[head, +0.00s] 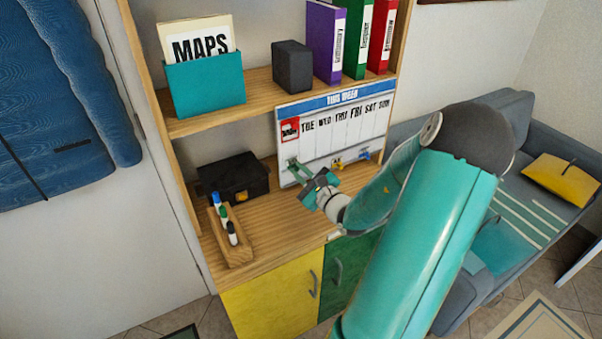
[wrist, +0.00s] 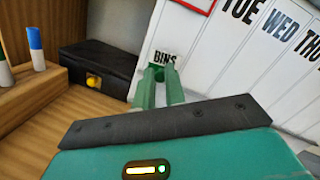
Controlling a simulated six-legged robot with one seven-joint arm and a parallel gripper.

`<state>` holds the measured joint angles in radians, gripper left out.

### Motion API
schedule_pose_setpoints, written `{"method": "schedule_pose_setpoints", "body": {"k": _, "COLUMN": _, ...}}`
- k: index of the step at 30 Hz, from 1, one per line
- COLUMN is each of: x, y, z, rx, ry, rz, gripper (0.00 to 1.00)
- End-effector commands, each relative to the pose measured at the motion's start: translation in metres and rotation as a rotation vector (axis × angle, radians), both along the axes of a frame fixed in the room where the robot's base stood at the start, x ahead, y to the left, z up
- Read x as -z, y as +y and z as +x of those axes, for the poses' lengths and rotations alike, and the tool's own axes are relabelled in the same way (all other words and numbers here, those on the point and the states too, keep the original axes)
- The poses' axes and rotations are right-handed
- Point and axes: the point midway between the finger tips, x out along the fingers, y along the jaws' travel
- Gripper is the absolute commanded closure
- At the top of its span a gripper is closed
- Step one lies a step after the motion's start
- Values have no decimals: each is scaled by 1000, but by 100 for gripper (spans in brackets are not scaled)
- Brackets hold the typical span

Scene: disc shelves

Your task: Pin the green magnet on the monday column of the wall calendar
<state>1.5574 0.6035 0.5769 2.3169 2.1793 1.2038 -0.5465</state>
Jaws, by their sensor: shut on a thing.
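The wall calendar (head: 330,125) stands at the back of the wooden desk, with a blue THIS WEEK header. A red-framed square (head: 290,128) fills the first column's heading, left of TUE; in the wrist view (wrist: 195,4) only its lower edge shows. My gripper (head: 293,163) is at the calendar's lower left, below that square. In the wrist view my gripper (wrist: 158,76) is shut on the small green magnet (wrist: 158,72), mostly hidden between the green fingers. The fingertips are just below the word BINS (wrist: 165,58); I cannot tell whether the magnet touches the board.
A yellow magnet (head: 337,163) and a blue one (head: 365,155) are at the calendar's lower edge. A black box (head: 233,178) and a wooden pen holder (head: 236,249) stand to the left. A shelf (head: 262,92) runs above.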

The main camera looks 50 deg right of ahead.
Motion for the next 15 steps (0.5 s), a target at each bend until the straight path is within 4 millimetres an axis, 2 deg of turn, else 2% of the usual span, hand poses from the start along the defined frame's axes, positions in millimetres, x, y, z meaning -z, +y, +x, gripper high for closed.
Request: {"method": "schedule_pose_setpoints", "body": {"k": 15, "x": 0, "y": -2, "z": 7, "rx": 0, "ry": 0, "rz": 0, "gripper": 100}}
